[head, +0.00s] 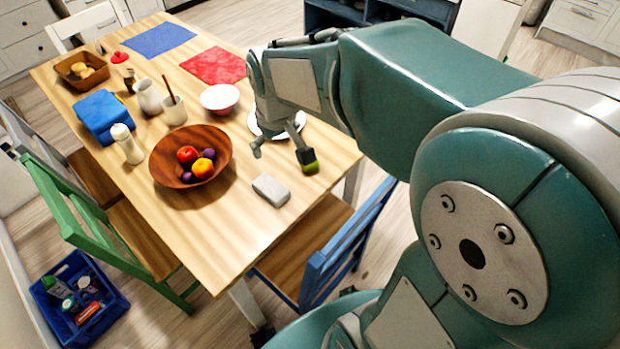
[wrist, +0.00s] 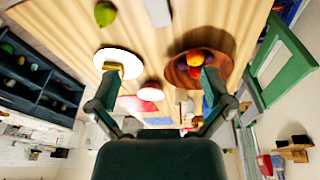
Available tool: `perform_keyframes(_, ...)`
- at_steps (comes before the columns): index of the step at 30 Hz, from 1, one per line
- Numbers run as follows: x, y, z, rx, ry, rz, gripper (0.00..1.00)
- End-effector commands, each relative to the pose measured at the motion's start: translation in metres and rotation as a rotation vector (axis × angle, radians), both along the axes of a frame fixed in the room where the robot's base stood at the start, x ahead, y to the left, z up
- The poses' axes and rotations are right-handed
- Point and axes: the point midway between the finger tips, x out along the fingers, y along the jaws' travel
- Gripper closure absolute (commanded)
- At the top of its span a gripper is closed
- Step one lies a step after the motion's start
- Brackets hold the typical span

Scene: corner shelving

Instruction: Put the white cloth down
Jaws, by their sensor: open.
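The white cloth (head: 271,189) is a small folded, pale block lying flat on the wooden table near its front edge. In the wrist view it shows at the top middle (wrist: 158,12), partly cut off by the frame. My gripper (head: 282,155) is open above the table, just behind the cloth in the head view. Its two fingers are spread wide with nothing between them in the wrist view (wrist: 162,73). The cloth appears apart from both fingers.
A wooden bowl of fruit (head: 164,172) stands left of the cloth. A blue chair (head: 340,245) is at the front edge. The table's front left is clear.

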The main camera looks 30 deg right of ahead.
Motion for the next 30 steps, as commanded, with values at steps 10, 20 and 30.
perform_keyframes(10, -0.075, -0.001, 0.042, 0.030, -0.130, -0.095, 0.00)
perform_keyframes(20, -0.137, -0.001, 0.053, 0.065, -0.235, -0.175, 0.00)
perform_keyframes(30, -0.149, -0.001, 0.052, 0.073, -0.254, -0.192, 0.00)
